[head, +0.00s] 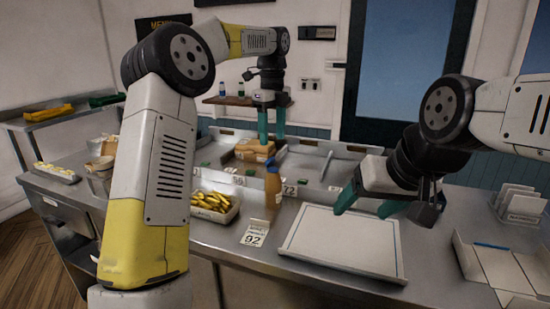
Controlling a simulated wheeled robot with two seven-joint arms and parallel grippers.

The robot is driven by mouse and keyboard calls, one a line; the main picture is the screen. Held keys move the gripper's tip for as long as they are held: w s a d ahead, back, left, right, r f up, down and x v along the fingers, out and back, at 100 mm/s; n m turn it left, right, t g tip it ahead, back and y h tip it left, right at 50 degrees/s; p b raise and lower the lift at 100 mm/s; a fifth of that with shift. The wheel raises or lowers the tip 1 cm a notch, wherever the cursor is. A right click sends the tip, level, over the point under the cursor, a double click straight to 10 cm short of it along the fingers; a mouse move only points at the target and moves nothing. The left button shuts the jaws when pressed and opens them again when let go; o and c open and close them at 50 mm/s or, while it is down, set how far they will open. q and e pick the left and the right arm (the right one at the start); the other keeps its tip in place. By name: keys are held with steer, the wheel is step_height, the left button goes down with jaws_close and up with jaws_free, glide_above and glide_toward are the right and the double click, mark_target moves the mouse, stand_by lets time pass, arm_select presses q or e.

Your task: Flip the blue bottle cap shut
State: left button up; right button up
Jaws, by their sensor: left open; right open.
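An orange-brown bottle (272,189) stands upright on the steel counter, left of the white tray. Its blue cap (270,163) is at the top; it is too small to tell how far the cap stands open. My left gripper (272,140) points down just above and behind the bottle cap in the picture, with its teal fingers apart and nothing between them. I cannot tell whether a finger touches the cap. My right gripper (362,212) is open and empty above the white tray, to the right of the bottle.
A white tray (345,243) lies right of the bottle. A container of fries (214,205) and a card marked 92 (254,234) are close on its left and front. Steel bins with a cardboard box (254,151) are behind. A white holder (519,205) stands far right.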

mark_target(270, 162)
arm_select(q)
step_height(270, 162, down, 8)
steer(key=shift+w+r, duration=0.1)
steer(key=shift+c, duration=0.4)
